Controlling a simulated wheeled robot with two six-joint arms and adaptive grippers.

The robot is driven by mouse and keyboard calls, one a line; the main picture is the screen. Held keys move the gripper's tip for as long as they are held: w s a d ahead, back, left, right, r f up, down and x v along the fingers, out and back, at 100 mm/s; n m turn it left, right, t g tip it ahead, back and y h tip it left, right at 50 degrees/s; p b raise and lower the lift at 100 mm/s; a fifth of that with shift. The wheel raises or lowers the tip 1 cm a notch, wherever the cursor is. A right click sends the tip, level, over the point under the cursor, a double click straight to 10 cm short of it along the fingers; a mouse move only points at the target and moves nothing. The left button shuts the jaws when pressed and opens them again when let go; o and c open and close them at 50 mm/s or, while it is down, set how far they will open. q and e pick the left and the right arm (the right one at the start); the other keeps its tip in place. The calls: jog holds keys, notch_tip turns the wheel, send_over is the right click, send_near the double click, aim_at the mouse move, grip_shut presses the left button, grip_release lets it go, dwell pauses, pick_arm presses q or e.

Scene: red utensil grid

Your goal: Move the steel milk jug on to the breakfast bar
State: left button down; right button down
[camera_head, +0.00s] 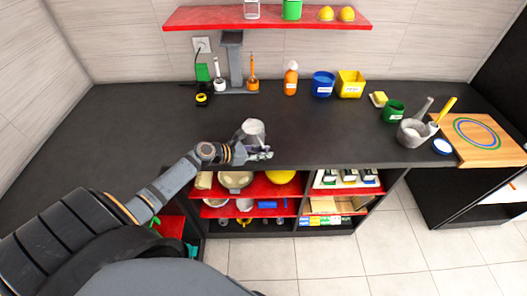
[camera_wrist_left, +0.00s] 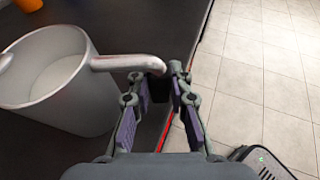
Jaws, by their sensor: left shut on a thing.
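The steel milk jug (camera_head: 253,130) is pale grey and looks upright at the front edge of the long black counter (camera_head: 180,135). In the left wrist view the jug (camera_wrist_left: 88,112) is at the left, with its open top showing and its handle reaching right. My left gripper (camera_head: 240,153) comes from the left below the jug. In the left wrist view the gripper (camera_wrist_left: 162,80) is shut on the end of the handle. I cannot tell whether the jug's base touches the counter. No surface is marked as the breakfast bar. My right gripper is out of view.
An orange bottle (camera_head: 291,78), a blue tub (camera_head: 323,84) and a yellow tub (camera_head: 350,83) stand at the back. A grey mortar (camera_head: 414,134) and a wooden board (camera_head: 485,145) are at the right. Red shelves (camera_head: 285,190) are below. The counter's middle is clear.

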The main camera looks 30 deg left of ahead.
pick_arm(q)
jog(key=c, duration=1.2)
grip_release()
jog(key=shift+o, duration=0.2)
jog(key=v, duration=0.7)
jog(key=shift+s, duration=0.2)
jog(key=shift+a+r, duration=0.1)
